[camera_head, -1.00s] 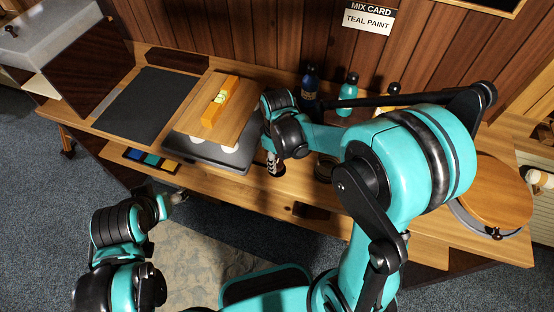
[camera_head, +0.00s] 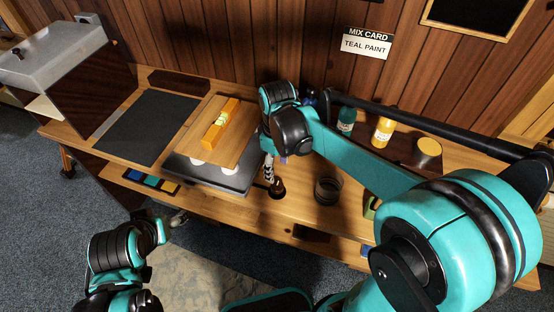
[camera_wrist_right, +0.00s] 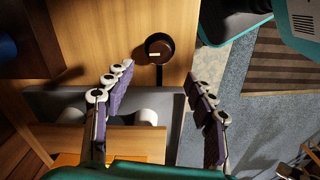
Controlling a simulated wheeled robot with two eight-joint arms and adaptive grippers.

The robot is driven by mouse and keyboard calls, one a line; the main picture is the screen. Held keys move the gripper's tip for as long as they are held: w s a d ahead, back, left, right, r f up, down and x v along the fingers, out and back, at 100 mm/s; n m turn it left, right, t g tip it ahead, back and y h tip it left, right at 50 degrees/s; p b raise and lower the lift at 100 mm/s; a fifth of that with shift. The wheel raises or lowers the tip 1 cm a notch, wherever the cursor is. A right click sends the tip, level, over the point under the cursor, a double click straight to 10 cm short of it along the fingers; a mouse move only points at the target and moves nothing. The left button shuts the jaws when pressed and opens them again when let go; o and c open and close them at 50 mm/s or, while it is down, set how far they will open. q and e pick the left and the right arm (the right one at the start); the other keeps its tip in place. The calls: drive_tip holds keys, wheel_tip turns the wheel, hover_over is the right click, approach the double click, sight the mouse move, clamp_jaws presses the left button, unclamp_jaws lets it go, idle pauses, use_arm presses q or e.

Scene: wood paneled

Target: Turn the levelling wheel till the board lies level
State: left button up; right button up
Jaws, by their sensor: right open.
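The wooden board (camera_head: 218,118) rests on a dark grey base (camera_head: 238,180), with an orange spirit level (camera_head: 221,125) on top. The vial is too small to read. The levelling wheel, a dark round knob (camera_head: 277,188), is at the base's near right corner; the right wrist view shows this wheel (camera_wrist_right: 159,48) with a pale mark on its face. My right gripper (camera_head: 267,160) is above and just behind the wheel. Its fingers (camera_wrist_right: 160,88) are spread and empty, with the wheel beyond their tips. My left gripper (camera_head: 175,217) is low, before the bench; its fingers are unclear.
A black mat (camera_head: 147,125) lies left of the board. Colour swatches (camera_head: 151,181) lie at the front edge. A dark ring-shaped cup (camera_head: 327,190) is right of the wheel. Green (camera_head: 346,121) and yellow (camera_head: 383,132) bottles and a tin (camera_head: 427,153) stand behind my right arm.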

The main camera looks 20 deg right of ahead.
drive_tip(key=shift+r, duration=1.5)
drive_tip(key=s+d+f+m+t, duration=0.1)
drive_tip(key=s+d+m+t, duration=0.3)
drive_tip(key=s+m+t, duration=0.3)
drive_tip(key=s+m+b, duration=0.1)
drive_tip(key=s, duration=0.2)
drive_tip(key=shift+s+d+m, duration=0.15)
drive_tip(key=shift+d+m, duration=0.2)
drive_tip(key=shift+m, duration=0.05)
